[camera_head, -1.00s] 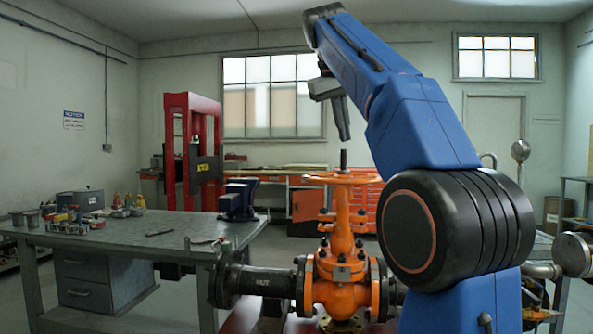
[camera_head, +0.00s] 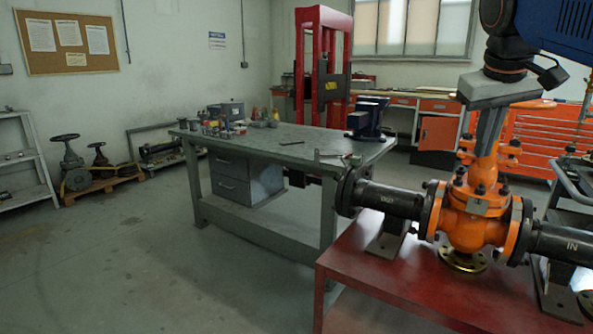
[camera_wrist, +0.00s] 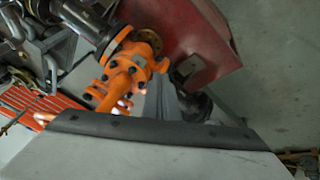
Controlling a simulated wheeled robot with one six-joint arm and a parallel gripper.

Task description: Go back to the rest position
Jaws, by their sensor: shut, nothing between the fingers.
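The orange gate valve (camera_head: 472,205) stands between dark flanged pipes on a red stand (camera_head: 385,255), right of centre in the head view. My gripper (camera_head: 483,152) points down at the upper right, shut and empty. It overlaps the valve's upper part in the picture, so much of the handwheel and stem is hidden. I cannot tell its exact distance from the valve. In the wrist view the valve (camera_wrist: 130,68) lies tilted beyond my gripper (camera_wrist: 172,98), whose grey body fills the bottom.
A grey workbench (camera_head: 290,148) with a blue vise (camera_head: 368,118) and small parts stands behind to the left. A red press (camera_head: 322,60) and orange tool cabinets (camera_head: 545,135) are at the back. Open floor (camera_head: 150,260) lies at lower left.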

